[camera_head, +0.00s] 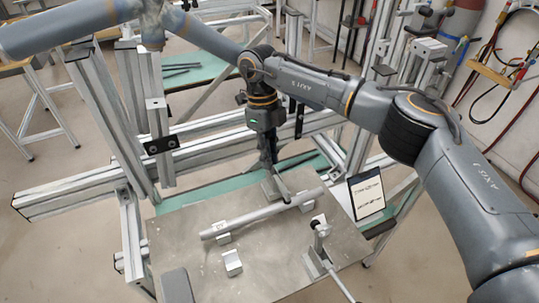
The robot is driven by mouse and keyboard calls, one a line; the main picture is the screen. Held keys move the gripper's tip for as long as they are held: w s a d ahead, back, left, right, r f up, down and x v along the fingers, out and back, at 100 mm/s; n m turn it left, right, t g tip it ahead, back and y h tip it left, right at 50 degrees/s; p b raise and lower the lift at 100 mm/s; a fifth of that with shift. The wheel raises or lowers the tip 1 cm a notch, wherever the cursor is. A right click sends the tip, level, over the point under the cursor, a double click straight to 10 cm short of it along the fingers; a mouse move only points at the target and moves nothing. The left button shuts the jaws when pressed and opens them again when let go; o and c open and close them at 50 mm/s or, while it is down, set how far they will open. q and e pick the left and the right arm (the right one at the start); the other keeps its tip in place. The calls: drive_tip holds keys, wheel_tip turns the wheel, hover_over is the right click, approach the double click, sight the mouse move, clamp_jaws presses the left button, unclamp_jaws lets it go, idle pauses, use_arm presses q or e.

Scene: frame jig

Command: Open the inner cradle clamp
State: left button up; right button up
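My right gripper (270,164) points down from the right arm at the middle of the view, its dark fingers close together. Its tips are at or just above a small clamp (270,188) with a dark lever (284,187), behind the tube. I cannot tell whether the fingers touch the lever or grip it. A grey tube (262,215) lies slantwise across the cradle blocks on the metal plate (190,238). A second clamp (321,243) with a long handle stands in front of the tube, to the right. My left gripper does not show.
Aluminium frame beams (90,180) cross behind and left of the plate. A small loose-looking block (232,263) is on the plate in front of the tube. A dark-framed sign (367,194) stands at the plate's right edge. The plate's left part is mostly clear.

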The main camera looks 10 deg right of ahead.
drive_tip(key=shift+o, duration=0.7)
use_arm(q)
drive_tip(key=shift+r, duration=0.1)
use_arm(e)
drive_tip(key=shift+d, duration=0.1)
